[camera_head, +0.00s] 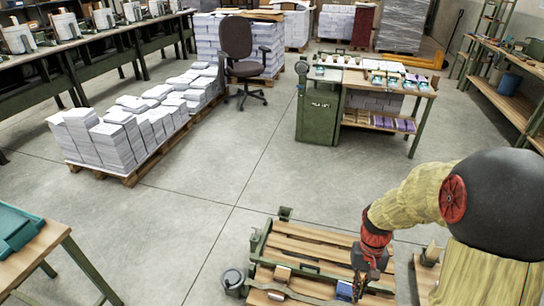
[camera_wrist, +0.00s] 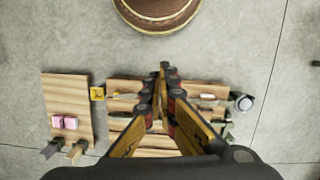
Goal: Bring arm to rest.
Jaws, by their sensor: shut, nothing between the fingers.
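My arm comes in from the right of the head view, with a black rounded part and a yellow sleeve. It bends down to my gripper (camera_head: 366,290), which hangs at the bottom over the right part of a low slatted wooden platform (camera_head: 312,247). In the wrist view my gripper (camera_wrist: 164,70) has its two long fingers drawn together at the tips, shut and holding nothing. The slatted boards (camera_wrist: 125,88) lie behind the fingers. I cannot tell in the head view how far the fingertips are above the platform.
A small blue item (camera_head: 345,291) lies close to my gripper. A workbench with a green cabinet (camera_head: 318,117) stands beyond, and a pallet of paper stacks (camera_head: 125,135) at left. A table edge (camera_head: 32,250) is at lower left. The middle floor is clear.

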